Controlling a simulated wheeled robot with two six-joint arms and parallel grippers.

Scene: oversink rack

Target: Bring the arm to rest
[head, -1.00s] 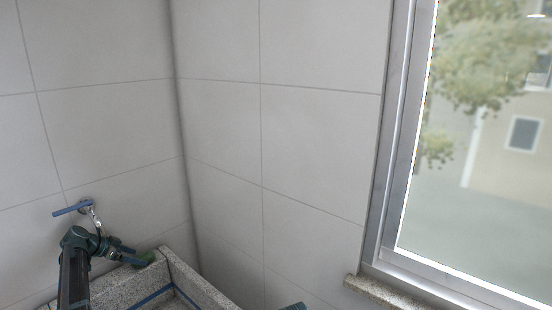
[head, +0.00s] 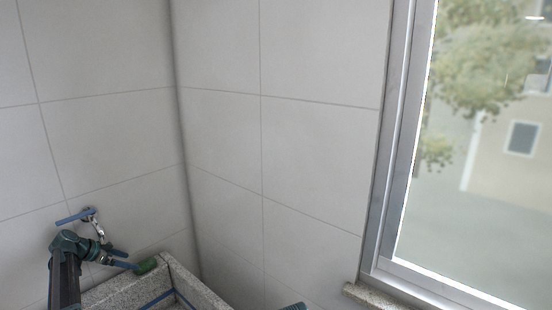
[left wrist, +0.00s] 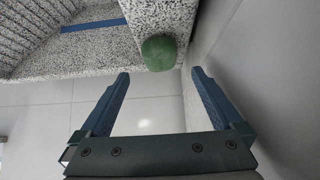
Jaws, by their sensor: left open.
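My left gripper (head: 120,258) is at the lower left of the head view, by the stone sink's back corner. In the left wrist view my left gripper (left wrist: 160,75) has its two blue fingers apart, with nothing between them. A round green thing (left wrist: 160,52) is on the stone ledge just beyond the fingertips in that view, apart from them. It also shows in the head view as a green patch (head: 147,265) beside the fingers.
A speckled stone sink (head: 185,280) with blue strips inside fills the corner. A tap with a blue handle (head: 76,216) is on the tiled wall behind my left arm. A window (head: 480,150) with a stone sill is at right. A small blue tip (head: 294,306) shows at the bottom edge.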

